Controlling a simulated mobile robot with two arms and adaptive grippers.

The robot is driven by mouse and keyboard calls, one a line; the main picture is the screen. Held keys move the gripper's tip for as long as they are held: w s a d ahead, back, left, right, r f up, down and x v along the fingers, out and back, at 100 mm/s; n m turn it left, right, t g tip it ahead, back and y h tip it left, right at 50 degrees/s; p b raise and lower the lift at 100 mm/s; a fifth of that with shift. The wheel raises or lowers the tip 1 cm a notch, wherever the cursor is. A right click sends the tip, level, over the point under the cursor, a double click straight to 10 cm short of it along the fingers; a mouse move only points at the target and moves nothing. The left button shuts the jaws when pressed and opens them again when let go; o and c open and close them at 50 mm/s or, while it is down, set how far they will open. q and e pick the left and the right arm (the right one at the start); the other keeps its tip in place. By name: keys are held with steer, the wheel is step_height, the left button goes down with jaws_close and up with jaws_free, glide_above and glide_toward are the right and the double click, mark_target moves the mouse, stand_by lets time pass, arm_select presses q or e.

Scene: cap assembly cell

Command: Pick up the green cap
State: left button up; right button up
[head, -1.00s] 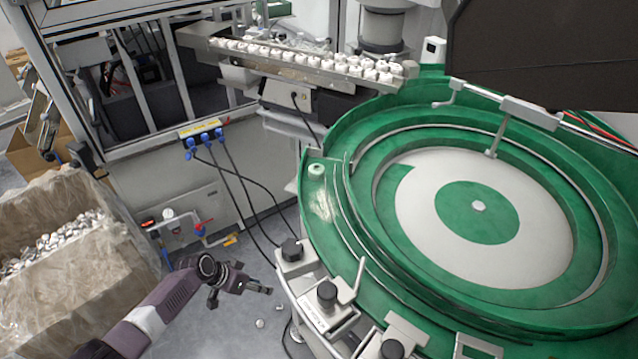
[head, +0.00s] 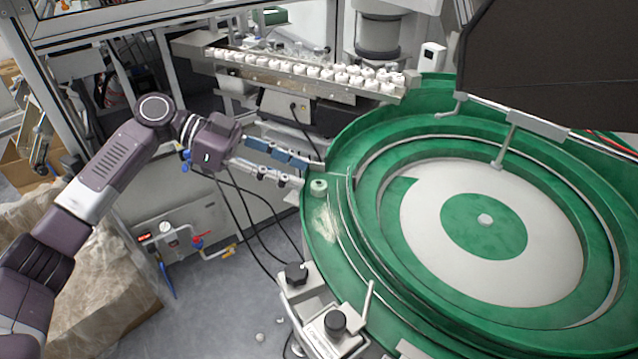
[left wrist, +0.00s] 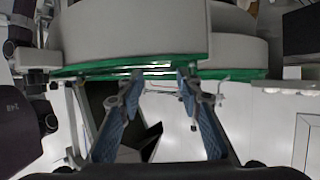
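The green cap (head: 318,186) is small and pale green, and sits on the left edge of the green bowl feeder (head: 345,258). My left gripper (head: 312,173) reaches in from the left with its two fingers apart, and its tips are close beside the cap. I cannot tell whether they touch it. In the left wrist view the fingers (left wrist: 158,78) are spread with nothing between them, and the green rim (left wrist: 235,74) crosses just beyond the tips. I cannot make out the cap there. My right gripper is not in view.
A metal chute (head: 285,68) with rows of white caps runs behind the gripper. Clamp knobs (head: 335,322) stand at the bowl's front left. A dark panel (head: 550,60) hangs at the upper right. A box with a plastic liner (head: 75,265) is at the lower left.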

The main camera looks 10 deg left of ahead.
mark_target(318, 182)
arm_select(q)
steer(key=p+x, duration=0.1)
steer(key=x, duration=0.1)
steer(key=p+x, duration=0.1)
steer(key=x, duration=0.1)
steer(key=shift+w+f, duration=0.1)
steer(key=shift+f, duration=0.2)
steer(key=shift+d+f, duration=0.15)
steer(key=shift+d, duration=0.05)
steer(key=c, duration=0.5)
steer(key=shift+o, duration=0.2)
